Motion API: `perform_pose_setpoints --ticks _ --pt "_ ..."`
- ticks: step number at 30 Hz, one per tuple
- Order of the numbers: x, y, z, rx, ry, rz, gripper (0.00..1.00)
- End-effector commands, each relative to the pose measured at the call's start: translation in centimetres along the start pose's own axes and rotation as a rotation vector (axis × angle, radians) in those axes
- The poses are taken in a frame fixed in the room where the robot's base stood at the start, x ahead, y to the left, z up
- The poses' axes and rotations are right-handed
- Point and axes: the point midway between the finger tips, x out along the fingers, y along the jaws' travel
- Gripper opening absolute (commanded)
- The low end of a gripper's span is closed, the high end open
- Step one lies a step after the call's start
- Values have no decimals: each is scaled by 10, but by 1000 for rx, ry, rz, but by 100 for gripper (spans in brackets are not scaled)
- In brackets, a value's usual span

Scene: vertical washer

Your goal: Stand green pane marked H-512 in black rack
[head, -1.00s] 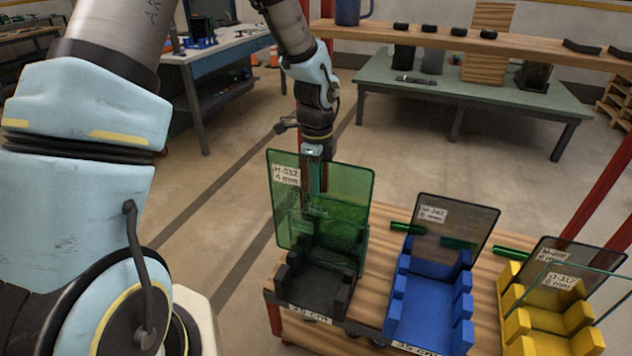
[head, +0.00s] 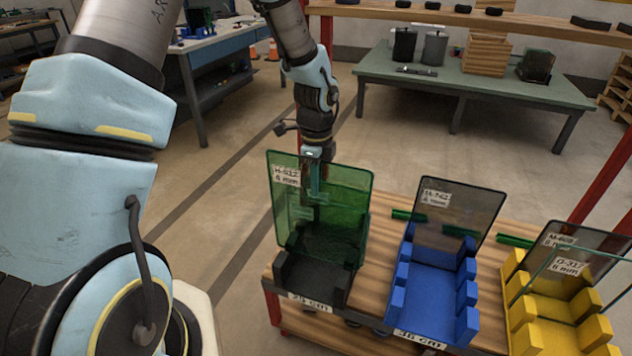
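The green pane (head: 348,195), with a white H-512 label near its upper left corner, stands nearly upright over the back part of the black rack (head: 310,283). My gripper (head: 312,195) is at the pane's upper middle and appears shut on it. The fingers show dimly through the green glass, so their exact contact is hard to see. The pane's lower part overlaps the rack; I cannot tell whether its bottom edge is fully seated.
To the right, a blue rack (head: 430,290) holds a dark pane (head: 455,208). A yellow rack (head: 550,325) holds a dark pane (head: 575,250) and a clear one. Green cylinders lie between racks on the wooden bench top (head: 385,255). Open floor lies behind.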

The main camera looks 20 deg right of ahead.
Motion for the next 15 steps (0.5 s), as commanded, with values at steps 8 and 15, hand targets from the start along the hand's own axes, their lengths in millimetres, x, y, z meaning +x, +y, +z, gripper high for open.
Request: perform_pose_setpoints --ticks 8,15 --pt "18 -1 0 0 -1 -1 0" --pt "31 -1 0 0 0 -1 0"
